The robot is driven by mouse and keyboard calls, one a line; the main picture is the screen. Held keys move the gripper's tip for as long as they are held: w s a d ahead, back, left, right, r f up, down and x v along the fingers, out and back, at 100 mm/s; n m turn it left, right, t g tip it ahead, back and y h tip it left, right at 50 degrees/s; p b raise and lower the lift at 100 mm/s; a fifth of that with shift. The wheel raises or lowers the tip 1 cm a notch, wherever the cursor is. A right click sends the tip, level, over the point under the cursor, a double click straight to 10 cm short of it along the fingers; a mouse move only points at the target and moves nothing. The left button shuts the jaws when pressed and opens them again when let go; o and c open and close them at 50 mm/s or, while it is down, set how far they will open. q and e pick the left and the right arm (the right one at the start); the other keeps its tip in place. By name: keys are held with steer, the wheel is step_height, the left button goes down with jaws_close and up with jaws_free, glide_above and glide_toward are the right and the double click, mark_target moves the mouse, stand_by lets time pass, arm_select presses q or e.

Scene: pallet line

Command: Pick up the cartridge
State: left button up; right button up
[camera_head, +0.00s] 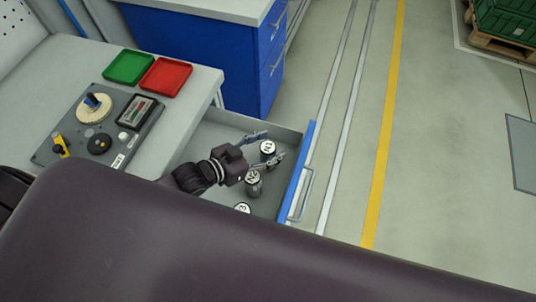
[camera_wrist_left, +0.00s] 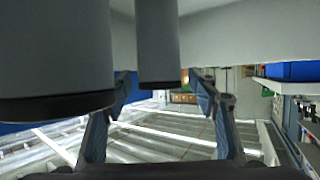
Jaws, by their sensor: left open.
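Three cylindrical cartridges with white numbered tops stand in an open drawer (camera_head: 222,130): a far one (camera_head: 268,148), a middle one (camera_head: 254,178) and a near one (camera_head: 242,208), partly cut off by my body. My left gripper (camera_head: 275,145) is inside the drawer area, its open fingers spread on either side of the far cartridge. In the left wrist view, a grey cylinder with a dark rim (camera_wrist_left: 157,40) appears between the open fingers (camera_wrist_left: 162,88). A larger, closer cylinder (camera_wrist_left: 55,50) fills the upper left. I cannot tell whether the fingers touch the cartridge. My right gripper is out of view.
A grey worktop carries a control panel (camera_head: 68,146), a green tray (camera_head: 129,67) and a red tray (camera_head: 165,76). The drawer's blue front (camera_head: 296,180) and handle stand out to the right. A blue cabinet (camera_head: 215,55) is behind. The floor right of the drawer is clear.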

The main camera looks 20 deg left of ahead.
arm_select(q)
steer(key=shift+c, duration=0.4)
jaws_close()
